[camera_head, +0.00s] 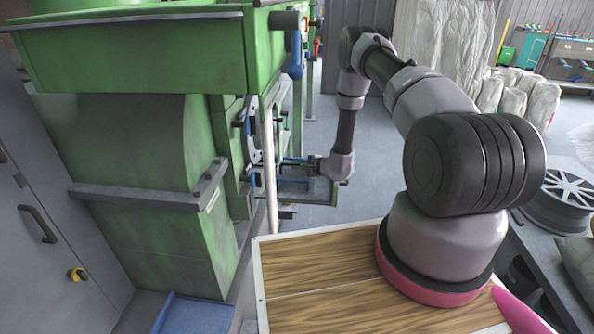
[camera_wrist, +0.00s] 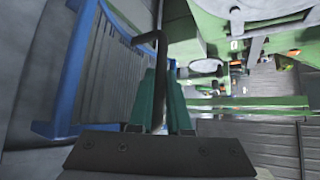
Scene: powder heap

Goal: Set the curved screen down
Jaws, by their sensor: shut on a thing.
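The curved screen (camera_wrist: 108,75) shows in the wrist view as a bowed panel of grey slats in a blue frame, at the left. A dark bent handle rod runs up from between my gripper's teal fingers (camera_wrist: 162,88), with its top bent left over the screen. The fingers are closed on this rod. In the head view my gripper (camera_head: 310,166) is low beside the green machine, and the blue-edged screen (camera_head: 295,182) shows small next to it. My gripper partly hides the screen. I cannot tell whether its underside touches anything.
The green machine (camera_head: 150,140) fills the left, with a pale upright post (camera_head: 269,170) near my gripper. A wooden-topped surface (camera_head: 320,275) is in front. Wrapped bundles (camera_head: 520,92) stand at the back right. Grey floor (camera_head: 375,140) is clear behind my arm.

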